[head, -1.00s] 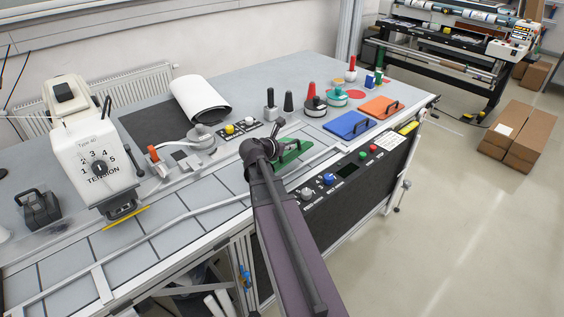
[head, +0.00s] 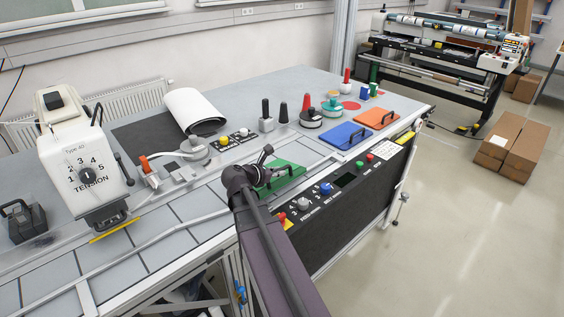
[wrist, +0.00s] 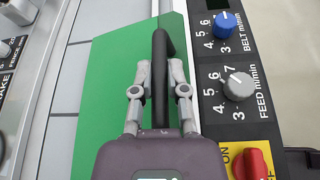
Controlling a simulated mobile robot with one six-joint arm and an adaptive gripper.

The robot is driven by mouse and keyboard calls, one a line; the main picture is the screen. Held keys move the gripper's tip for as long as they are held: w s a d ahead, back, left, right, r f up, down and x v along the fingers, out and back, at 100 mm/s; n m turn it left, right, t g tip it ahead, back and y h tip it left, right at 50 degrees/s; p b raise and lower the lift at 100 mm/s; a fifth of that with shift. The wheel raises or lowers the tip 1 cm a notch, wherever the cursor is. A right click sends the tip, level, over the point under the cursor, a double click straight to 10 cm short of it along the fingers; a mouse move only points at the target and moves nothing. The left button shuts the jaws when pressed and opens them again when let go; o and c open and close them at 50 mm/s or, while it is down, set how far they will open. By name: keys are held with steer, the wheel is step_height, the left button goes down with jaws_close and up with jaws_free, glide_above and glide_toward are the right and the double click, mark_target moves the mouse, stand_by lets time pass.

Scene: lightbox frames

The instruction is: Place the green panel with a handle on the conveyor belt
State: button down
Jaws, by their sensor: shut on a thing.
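The green panel (head: 289,179) with a black handle is at the right end of the conveyor belt (head: 160,228), a grey surface with dark cross lines. My gripper (head: 266,166) is shut on the black handle. In the wrist view, the fingers of my gripper (wrist: 160,90) sit on both sides of the handle (wrist: 161,60), and the green panel (wrist: 105,95) spreads mostly to the left. My wrist hides the panel's near part. I cannot tell whether the panel touches the belt surface.
A control panel with a blue knob (head: 326,188) and a grey knob (head: 304,203) lies close on the right. Blue (head: 346,135) and orange (head: 377,119) handled panels lie farther back. The white tension box (head: 85,165) stands at left. The belt's left stretch is clear.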

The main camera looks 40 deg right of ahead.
mark_target(287, 162)
steer(key=w+d, duration=0.2)
steer(key=d, duration=0.1)
steer(key=w+d, duration=0.3)
steer(key=w+d+f+b, duration=0.1)
steer(key=w+d, duration=0.2)
steer(key=d, duration=0.1)
steer(key=shift+f, duration=0.1)
steer(key=shift+w+d, duration=0.15)
steer(key=shift+d, duration=0.05)
steer(key=shift+w+d+f, duration=0.15)
steer(key=shift+w+d, duration=0.55)
steer(key=shift+d, duration=0.1)
steer(key=shift+f+b, duration=0.9)
steer(key=shift+b, duration=0.2)
steer(key=shift+f+b, duration=0.85)
steer(key=shift+s, duration=0.1)
steer(key=c, duration=0.7)
jaws_free()
